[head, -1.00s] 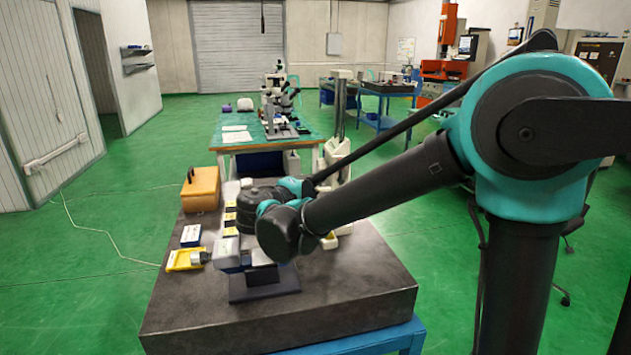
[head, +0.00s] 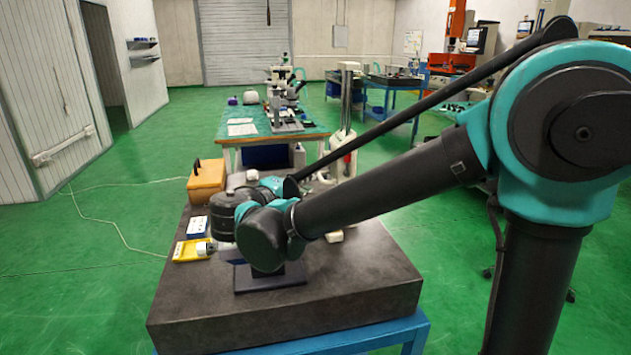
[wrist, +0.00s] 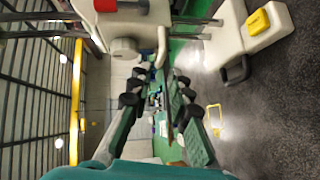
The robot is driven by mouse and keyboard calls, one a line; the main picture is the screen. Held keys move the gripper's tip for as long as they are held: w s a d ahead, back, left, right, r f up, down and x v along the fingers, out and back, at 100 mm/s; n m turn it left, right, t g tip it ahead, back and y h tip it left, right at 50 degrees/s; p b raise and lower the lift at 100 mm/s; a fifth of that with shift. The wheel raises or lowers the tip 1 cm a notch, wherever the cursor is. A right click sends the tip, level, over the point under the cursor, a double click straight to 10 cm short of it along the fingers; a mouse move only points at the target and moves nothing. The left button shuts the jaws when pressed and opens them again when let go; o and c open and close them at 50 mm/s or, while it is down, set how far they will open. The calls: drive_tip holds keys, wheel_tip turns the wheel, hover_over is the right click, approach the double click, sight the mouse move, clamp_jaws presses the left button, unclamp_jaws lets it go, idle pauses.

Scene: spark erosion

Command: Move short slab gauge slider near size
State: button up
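In the wrist view a gauge fills the top, turned on its side. Its cream slider (wrist: 150,22) has a red piece and a round knob (wrist: 123,47), and sits on thin metal rods. A cream base (wrist: 255,40) with a yellow patch is on the right. My gripper (wrist: 157,95) shows as two separated dark and teal fingers, with a gap and nothing between them. The slider is beyond the fingertips; I see no clear contact. In the head view my arm hides the gripper and most of the gauge; a cream piece (head: 334,236) shows beside the arm.
The dark granite slab (head: 360,290) has bare room at its right and front. At its left are a yellow tray (head: 190,250), a blue-and-white box (head: 197,227) and an orange-brown case (head: 207,180). A dark stand (head: 265,283) is below my wrist. A tall column gauge (head: 347,100) stands behind.

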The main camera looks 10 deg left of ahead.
drive_tip(key=shift+v, duration=2.15)
approach(320, 179)
drive_tip(key=x, duration=1)
drive_tip(key=shift+w+d+f, duration=0.1)
drive_tip(key=shift+w+d, duration=0.05)
drive_tip(key=shift+w, duration=0.15)
clamp_jaws()
